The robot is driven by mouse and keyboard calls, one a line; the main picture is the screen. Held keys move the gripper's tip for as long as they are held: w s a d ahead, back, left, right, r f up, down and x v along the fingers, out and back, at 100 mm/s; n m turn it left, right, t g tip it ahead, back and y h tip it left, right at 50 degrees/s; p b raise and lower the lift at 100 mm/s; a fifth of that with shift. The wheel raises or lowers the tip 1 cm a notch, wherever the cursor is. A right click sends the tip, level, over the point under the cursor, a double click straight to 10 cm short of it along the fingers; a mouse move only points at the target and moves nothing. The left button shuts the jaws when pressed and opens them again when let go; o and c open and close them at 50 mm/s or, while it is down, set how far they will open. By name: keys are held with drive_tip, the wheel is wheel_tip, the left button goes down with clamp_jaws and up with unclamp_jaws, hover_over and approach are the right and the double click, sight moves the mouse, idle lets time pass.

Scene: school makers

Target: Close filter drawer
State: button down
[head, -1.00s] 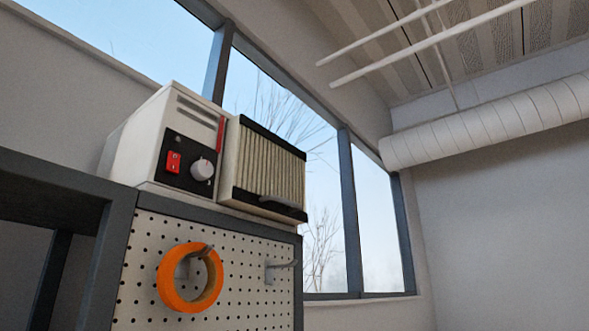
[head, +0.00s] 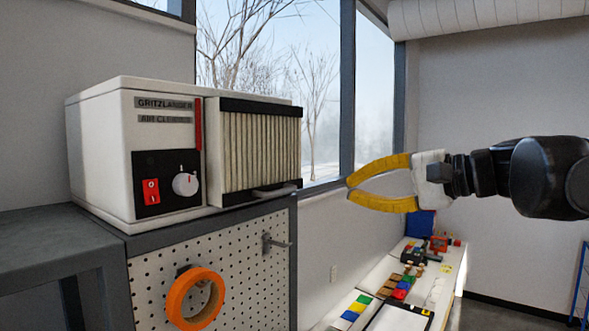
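The white air cleaner (head: 105,150) stands on top of a grey-framed pegboard cabinet. Its filter drawer (head: 258,150), with pale pleats and black top and bottom edges, sticks out from the front on the right side. A dark handle (head: 272,190) is at the drawer's bottom edge. My gripper (head: 352,190), with yellow fingers, is to the right of the drawer, apart from it. Its fingers bow outward and their tips are close together but show a gap. Nothing shows between them.
The pegboard (head: 225,260) below carries an orange tape roll (head: 196,300) and a metal hook (head: 275,243). A low white bench (head: 448,285) with coloured blocks and tools runs along the window wall. Open air lies between drawer and gripper.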

sight(287, 189)
drive_tip(key=p+x, duration=0.3)
drive_tip(key=x, duration=1.1)
drive_tip(key=shift+r+p, duration=0.25)
drive_tip(key=shift+p, duration=0.15)
drive_tip(key=x, duration=0.2)
drive_tip(key=r+x, duration=0.1)
drive_tip(key=x, duration=0.1)
drive_tip(key=shift+w+a+f+b, duration=0.1)
drive_tip(key=shift+w+a+b, duration=0.2)
drive_tip(key=shift+a+b, duration=0.05)
